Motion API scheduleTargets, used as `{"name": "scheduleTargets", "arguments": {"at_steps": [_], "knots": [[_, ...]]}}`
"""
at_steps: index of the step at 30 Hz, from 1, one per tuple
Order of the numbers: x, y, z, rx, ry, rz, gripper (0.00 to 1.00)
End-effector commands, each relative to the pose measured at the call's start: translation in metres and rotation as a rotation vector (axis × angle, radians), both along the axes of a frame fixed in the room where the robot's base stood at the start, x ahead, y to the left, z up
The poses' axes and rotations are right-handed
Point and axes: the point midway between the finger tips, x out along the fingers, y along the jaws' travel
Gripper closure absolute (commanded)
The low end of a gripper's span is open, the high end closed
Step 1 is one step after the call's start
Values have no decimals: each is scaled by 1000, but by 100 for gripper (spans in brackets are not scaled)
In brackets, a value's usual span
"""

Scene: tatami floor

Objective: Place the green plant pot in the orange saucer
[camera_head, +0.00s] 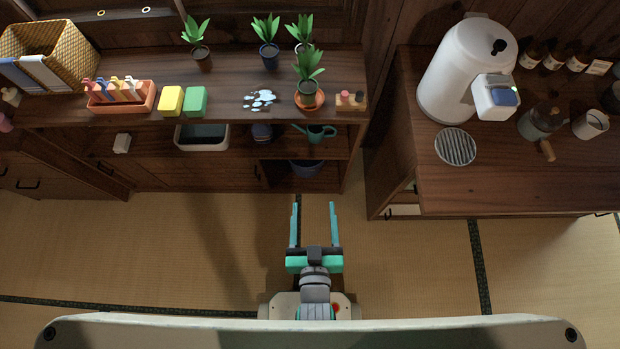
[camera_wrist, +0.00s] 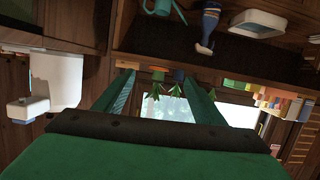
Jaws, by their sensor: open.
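A dark green plant pot (camera_head: 310,90) with a leafy plant stands upright in the orange saucer (camera_head: 319,103), near the front right of the wooden counter. The pot hides most of the saucer's inside. My gripper (camera_head: 312,206) is open and empty. It is over the tatami floor, in front of the counter and well apart from the pot. In the wrist view, my two fingers (camera_wrist: 157,88) are spread, with upside-down plants showing small between them; which pot is which is hard to tell there.
Other potted plants (camera_head: 269,56) stand behind on the counter. A watering can (camera_head: 318,133) is on the shelf below. The floor (camera_head: 400,265) is clear.

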Motion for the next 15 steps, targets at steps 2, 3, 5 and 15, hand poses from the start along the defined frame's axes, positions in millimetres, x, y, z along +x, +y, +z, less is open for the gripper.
{"name": "scheduleTargets", "arguments": {"at_steps": [2,3,5,15], "knots": [[-29,2,5,6,1,-5,37],[-40,3,10,8,-6,-7,37],[-56,5,17,13,-13,-10,37],[-96,9,42,27,-41,-22,37]]}}
